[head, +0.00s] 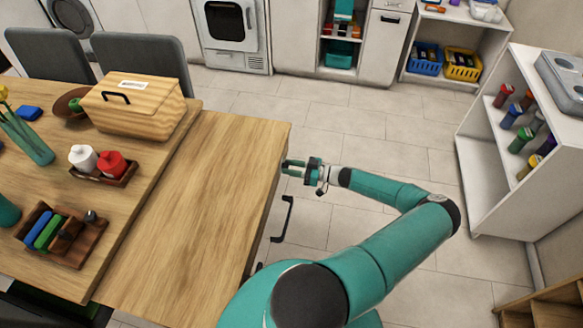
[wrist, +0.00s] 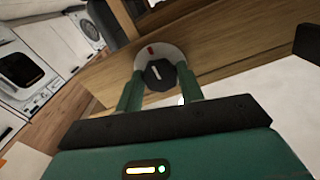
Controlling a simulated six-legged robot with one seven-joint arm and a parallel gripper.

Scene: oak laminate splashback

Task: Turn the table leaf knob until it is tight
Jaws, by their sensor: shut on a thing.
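The table leaf knob (wrist: 160,84) is a dark, many-sided knob with a white line on its face, in the wrist view. It sits on a pale round plate (wrist: 172,52) with a red mark, on the wooden edge of the table leaf. The white line leans slightly left at its upper end, below the red mark. My gripper (wrist: 159,88) is shut on the knob, one green finger on each side. In the head view my gripper (head: 286,168) is at the right edge of the table leaf (head: 200,215), and the knob is hard to make out there.
A black bar handle (head: 284,219) is on the same edge, nearer to me. A wooden box (head: 135,105), a tray with white and red pots (head: 110,162) and a wooden rack (head: 65,240) stand on the table. The leaf top is bare. Open floor lies right of it.

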